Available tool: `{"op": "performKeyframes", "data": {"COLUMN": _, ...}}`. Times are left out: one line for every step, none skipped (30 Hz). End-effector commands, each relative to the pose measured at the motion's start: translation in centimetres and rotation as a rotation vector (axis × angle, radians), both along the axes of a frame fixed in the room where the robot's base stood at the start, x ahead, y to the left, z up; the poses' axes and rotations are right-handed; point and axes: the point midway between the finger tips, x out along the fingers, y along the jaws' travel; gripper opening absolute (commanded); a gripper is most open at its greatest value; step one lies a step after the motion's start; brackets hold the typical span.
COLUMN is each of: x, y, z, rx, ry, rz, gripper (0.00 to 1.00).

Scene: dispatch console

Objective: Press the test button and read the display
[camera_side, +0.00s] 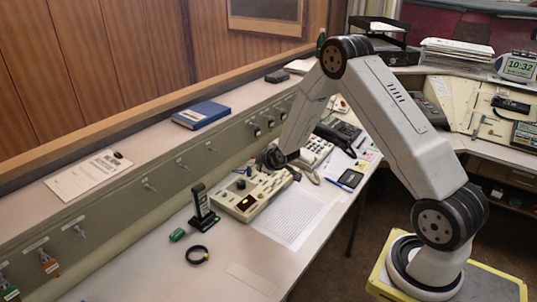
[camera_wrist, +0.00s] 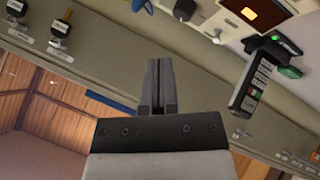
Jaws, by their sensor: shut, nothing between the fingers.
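A beige console unit (camera_side: 268,188) with knobs and buttons stands on the desk. Its display is a dark red window (camera_side: 243,203) at the near corner. I cannot tell which is the test button. My gripper (camera_wrist: 157,65) is shut and empty; in the side view its dark end (camera_side: 272,158) is over the console's back edge.
A black handset in a stand (camera_side: 203,207) stands left of the console; it also shows in the wrist view (camera_wrist: 252,84). A black ring (camera_side: 197,255) and a green item (camera_side: 177,235) lie nearby. A printed sheet (camera_side: 293,218) lies in front. A panel with switches (camera_side: 150,185) runs behind.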

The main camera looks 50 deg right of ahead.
Motion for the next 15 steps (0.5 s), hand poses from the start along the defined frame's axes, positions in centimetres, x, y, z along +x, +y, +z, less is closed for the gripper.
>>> {"op": "performKeyframes", "data": {"x": 0.0, "y": 0.0, "z": 0.0, "rx": 0.0, "ry": 0.0, "rz": 0.0, "gripper": 0.0}}
{"op": "performKeyframes", "data": {"x": 0.0, "y": 0.0, "z": 0.0, "rx": 0.001, "ry": 0.001, "rz": 0.001, "gripper": 0.0}}
{"op": "performKeyframes", "data": {"x": 0.0, "y": 0.0, "z": -0.1, "rx": 0.001, "ry": 0.001, "rz": 0.001, "gripper": 0.0}}
{"op": "performKeyframes", "data": {"x": 0.0, "y": 0.0, "z": -0.1, "rx": 0.001, "ry": 0.001, "rz": 0.001, "gripper": 0.0}}
{"op": "performKeyframes", "data": {"x": 0.0, "y": 0.0, "z": -0.2, "rx": 0.001, "ry": 0.001, "rz": 0.001, "gripper": 0.0}}
{"op": "performKeyframes", "data": {"x": 0.0, "y": 0.0, "z": -0.3, "rx": 0.001, "ry": 0.001, "rz": 0.001, "gripper": 0.0}}
{"op": "performKeyframes", "data": {"x": 0.0, "y": 0.0, "z": -0.4, "rx": 0.001, "ry": 0.001, "rz": 0.001, "gripper": 0.0}}
{"op": "performKeyframes", "data": {"x": 0.0, "y": 0.0, "z": -0.5, "rx": 0.001, "ry": 0.001, "rz": 0.001, "gripper": 0.0}}
{"op": "performKeyframes", "data": {"x": 0.0, "y": 0.0, "z": -0.7, "rx": 0.001, "ry": 0.001, "rz": 0.001, "gripper": 0.0}}
{"op": "performKeyframes", "data": {"x": 0.0, "y": 0.0, "z": -0.8, "rx": 0.001, "ry": 0.001, "rz": 0.001, "gripper": 0.0}}
{"op": "performKeyframes", "data": {"x": 0.0, "y": 0.0, "z": -1.0, "rx": 0.0, "ry": 0.001, "rz": 0.0, "gripper": 0.0}}
{"op": "performKeyframes", "data": {"x": 0.0, "y": 0.1, "z": -1.3, "rx": 0.001, "ry": 0.003, "rz": 0.0, "gripper": 0.0}}
{"op": "performKeyframes", "data": {"x": -0.1, "y": 0.1, "z": -1.6, "rx": 0.002, "ry": 0.003, "rz": 0.001, "gripper": 0.0}}
{"op": "performKeyframes", "data": {"x": -0.1, "y": 0.1, "z": -1.8, "rx": 0.002, "ry": 0.003, "rz": 0.001, "gripper": 0.0}}
{"op": "performKeyframes", "data": {"x": -0.1, "y": 0.1, "z": -2.2, "rx": 0.002, "ry": 0.003, "rz": 0.001, "gripper": 0.0}}
